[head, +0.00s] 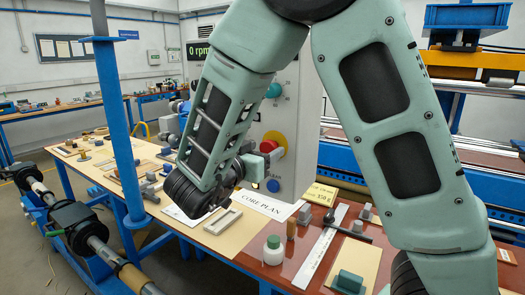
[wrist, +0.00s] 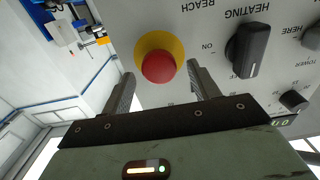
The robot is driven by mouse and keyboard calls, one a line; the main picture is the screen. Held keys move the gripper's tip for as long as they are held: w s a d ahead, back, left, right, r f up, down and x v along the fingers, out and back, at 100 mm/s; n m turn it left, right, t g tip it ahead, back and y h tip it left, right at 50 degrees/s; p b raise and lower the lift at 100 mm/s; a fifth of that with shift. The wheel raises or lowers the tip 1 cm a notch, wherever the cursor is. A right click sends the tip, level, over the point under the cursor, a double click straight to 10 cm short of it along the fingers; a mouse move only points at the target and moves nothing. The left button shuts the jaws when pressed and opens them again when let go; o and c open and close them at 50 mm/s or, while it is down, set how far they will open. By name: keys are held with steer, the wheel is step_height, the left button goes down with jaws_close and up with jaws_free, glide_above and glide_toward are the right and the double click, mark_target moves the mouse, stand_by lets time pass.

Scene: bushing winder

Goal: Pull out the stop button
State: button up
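The stop button is a round red mushroom head on a yellow disc, on the face of a grey control panel. It shows in the wrist view (wrist: 158,67) and, partly covered by my gripper, in the head view (head: 267,146). My gripper (wrist: 162,70) is open in front of the panel. In the wrist view one finger is left of the button and the other right of it, with gaps on both sides. I cannot tell how deep the fingertips reach along the button. Nothing is held.
A black HEATING knob (wrist: 250,48) sits close right of the right finger, with a smaller knob (wrist: 293,101) beyond. A blue button (head: 273,185) is lower on the panel. Below, the bench holds a CORE PLAN sheet (head: 262,205), a frame (head: 223,221) and small parts.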

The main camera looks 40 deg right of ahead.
steer(key=b+v, duration=0.6)
steer(key=v, duration=1.1)
steer(key=shift+a, duration=0.1)
